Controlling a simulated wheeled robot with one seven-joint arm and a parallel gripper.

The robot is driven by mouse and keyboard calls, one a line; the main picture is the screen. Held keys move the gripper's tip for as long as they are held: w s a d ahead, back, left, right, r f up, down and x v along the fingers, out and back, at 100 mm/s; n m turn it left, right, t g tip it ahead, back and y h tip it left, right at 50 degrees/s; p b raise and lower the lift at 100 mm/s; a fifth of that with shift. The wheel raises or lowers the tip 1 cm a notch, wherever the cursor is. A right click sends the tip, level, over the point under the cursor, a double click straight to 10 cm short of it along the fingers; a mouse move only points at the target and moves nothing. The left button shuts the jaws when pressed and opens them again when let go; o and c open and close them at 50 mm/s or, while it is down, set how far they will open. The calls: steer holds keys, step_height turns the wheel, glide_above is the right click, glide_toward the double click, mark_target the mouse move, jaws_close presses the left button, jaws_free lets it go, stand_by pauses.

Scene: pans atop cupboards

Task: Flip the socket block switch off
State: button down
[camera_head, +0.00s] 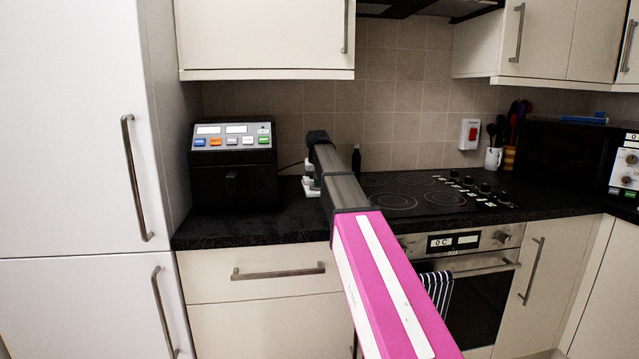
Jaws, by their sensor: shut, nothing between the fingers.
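A small white block (310,187), which looks like the socket block, sits on the black worktop just left of my arm. My arm covers part of it, and I cannot make out its switch or the switch's position. A thin dark cable runs toward it from the left. My arm reaches up from the lower right, and its dark far end stands above the white block in the picture. My gripper's fingers are not visible; they seem hidden beyond the arm's end. I cannot tell whether anything touches the block.
A black appliance with coloured buttons (233,165) stands left on the worktop (240,228). A dark bottle (356,161) and the hob (425,195) are right of my arm. A white wall switch with a red rocker (469,134) is farther right. Upper cupboards (262,38) overhang the worktop.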

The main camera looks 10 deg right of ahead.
steer(key=shift+a+r, duration=0.15)
steer(key=shift+a, duration=0.15)
steer(key=shift+r, duration=0.25)
steer(key=r, duration=0.4)
steer(key=shift+w+d, duration=0.2)
steer(key=shift+d, duration=0.05)
steer(key=s+d+r, duration=0.2)
steer(key=s+r, duration=0.1)
steer(key=r, duration=0.6)
steer(key=shift+s, duration=0.15)
